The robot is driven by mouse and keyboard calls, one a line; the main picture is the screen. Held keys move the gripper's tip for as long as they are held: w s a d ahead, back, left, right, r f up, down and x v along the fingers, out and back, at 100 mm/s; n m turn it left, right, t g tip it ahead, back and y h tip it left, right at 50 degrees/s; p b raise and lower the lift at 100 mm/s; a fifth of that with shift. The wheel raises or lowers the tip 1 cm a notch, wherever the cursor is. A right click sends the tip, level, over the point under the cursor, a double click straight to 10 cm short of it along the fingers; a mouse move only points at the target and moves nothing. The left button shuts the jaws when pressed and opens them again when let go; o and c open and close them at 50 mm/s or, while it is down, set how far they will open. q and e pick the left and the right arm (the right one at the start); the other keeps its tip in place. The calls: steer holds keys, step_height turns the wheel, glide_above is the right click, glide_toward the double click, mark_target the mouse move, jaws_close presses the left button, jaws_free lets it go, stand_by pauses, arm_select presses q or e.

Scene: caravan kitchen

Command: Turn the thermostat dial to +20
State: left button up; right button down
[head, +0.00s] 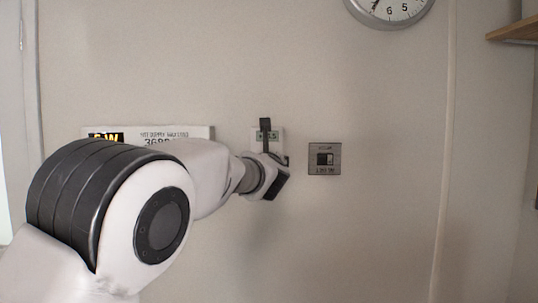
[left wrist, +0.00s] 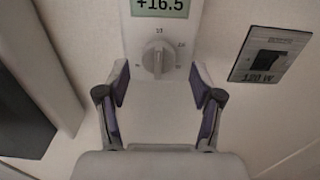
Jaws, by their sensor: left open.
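The white thermostat (left wrist: 137,45) is on the wall at the top of the left wrist view. Its display (left wrist: 160,5) reads +16.5. Its round pale dial (left wrist: 158,60) has a raised ridge standing about upright, with small marks around it that are hard to read. My left gripper (left wrist: 159,86) is open, its two dark fingers apart, just below the dial on either side and apart from it. In the head view the thermostat (head: 256,133) shows behind my left gripper, which hides the dial. My right gripper is not in view.
A grey switch plate (head: 324,158) is on the wall right of the thermostat; it also shows in the left wrist view (left wrist: 268,56). A white sign (head: 195,132) is on the left, partly behind my arm. A clock (head: 390,10) and a wooden shelf (head: 513,30) are higher up.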

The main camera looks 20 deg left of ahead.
arm_select(q)
steer(key=p+x, duration=0.1)
steer(key=x, duration=0.2)
steer(key=shift+a, duration=0.2)
steer(key=shift+s+d, duration=0.1)
steer(key=shift+s, duration=0.05)
steer(key=c, duration=1.1)
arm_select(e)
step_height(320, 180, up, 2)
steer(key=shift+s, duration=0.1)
